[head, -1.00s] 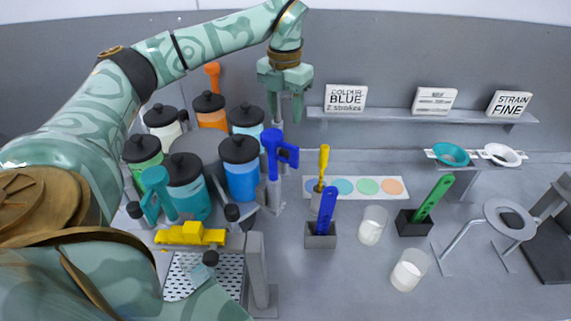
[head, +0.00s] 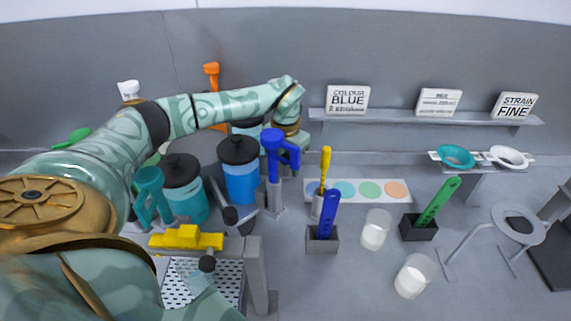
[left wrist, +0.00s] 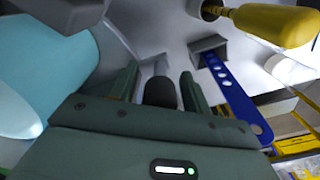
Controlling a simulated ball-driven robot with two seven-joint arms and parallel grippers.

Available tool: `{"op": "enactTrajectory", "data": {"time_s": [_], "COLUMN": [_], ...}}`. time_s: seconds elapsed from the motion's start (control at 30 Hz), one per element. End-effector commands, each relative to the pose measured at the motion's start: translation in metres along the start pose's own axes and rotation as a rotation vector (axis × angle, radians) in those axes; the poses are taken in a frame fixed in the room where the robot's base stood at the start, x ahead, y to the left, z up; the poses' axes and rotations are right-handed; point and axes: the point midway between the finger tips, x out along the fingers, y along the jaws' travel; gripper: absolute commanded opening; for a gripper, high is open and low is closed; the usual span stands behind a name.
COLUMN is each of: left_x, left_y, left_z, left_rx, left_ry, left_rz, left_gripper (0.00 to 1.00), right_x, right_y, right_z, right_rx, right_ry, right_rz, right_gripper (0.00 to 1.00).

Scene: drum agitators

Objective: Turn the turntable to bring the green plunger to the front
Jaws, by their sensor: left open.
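The green plunger (head: 72,139) shows only as a green handle past my left arm. The turntable is mostly hidden under that arm; a black knob (head: 231,214) shows at its front. The blue plunger (head: 275,145), teal plunger (head: 149,195), orange plunger (head: 211,72) and white plunger (head: 129,90) stand around it. My left gripper (head: 297,138) is low behind the blue plunger, its fingertips hidden there. In the left wrist view the left gripper (left wrist: 158,88) is open, with a black knob (left wrist: 160,93) between its fingers; contact cannot be told. My right gripper is out of view.
A yellow piece (head: 187,237) sits on the front stand. To the right are a blue stirrer (head: 326,215), yellow-handled tool (head: 325,160), green stirrer (head: 437,200) and cups (head: 376,230). A shelf with signs (head: 348,98) lines the back wall.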

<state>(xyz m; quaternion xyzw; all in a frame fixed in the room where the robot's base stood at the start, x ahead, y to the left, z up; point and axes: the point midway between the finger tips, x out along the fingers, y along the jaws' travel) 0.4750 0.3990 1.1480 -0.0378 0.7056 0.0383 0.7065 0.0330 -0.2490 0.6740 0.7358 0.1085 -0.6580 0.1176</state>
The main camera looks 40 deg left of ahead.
Motion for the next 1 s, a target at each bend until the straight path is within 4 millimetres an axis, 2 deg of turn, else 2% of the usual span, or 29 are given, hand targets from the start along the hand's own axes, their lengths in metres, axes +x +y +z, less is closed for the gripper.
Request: {"op": "enactTrajectory", "data": {"time_s": [0.3, 0.33, 0.5, 0.77, 1.0], "left_x": [0.004, 0.004, 0.004, 0.004, 0.003], "left_y": [0.0, 0.0, 0.0, 0.001, 0.007], "left_z": [0.0, 0.0, 0.0, 0.001, 0.011], "left_rx": [-0.001, 0.0, 0.0, -0.009, -0.06], "left_ry": [0.001, 0.001, 0.001, 0.001, 0.0], "left_rz": [0.0, 0.0, 0.0, 0.0, -0.001], "left_gripper": [0.49, 0.46, 0.0, 0.0, 0.0], "right_x": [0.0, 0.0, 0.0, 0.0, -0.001], "right_y": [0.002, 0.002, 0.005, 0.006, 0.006], "right_z": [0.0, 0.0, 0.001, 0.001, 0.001], "right_rx": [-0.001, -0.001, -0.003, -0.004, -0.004], "right_ry": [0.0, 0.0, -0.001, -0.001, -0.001], "right_rz": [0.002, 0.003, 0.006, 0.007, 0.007], "right_gripper": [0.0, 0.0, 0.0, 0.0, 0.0]}}
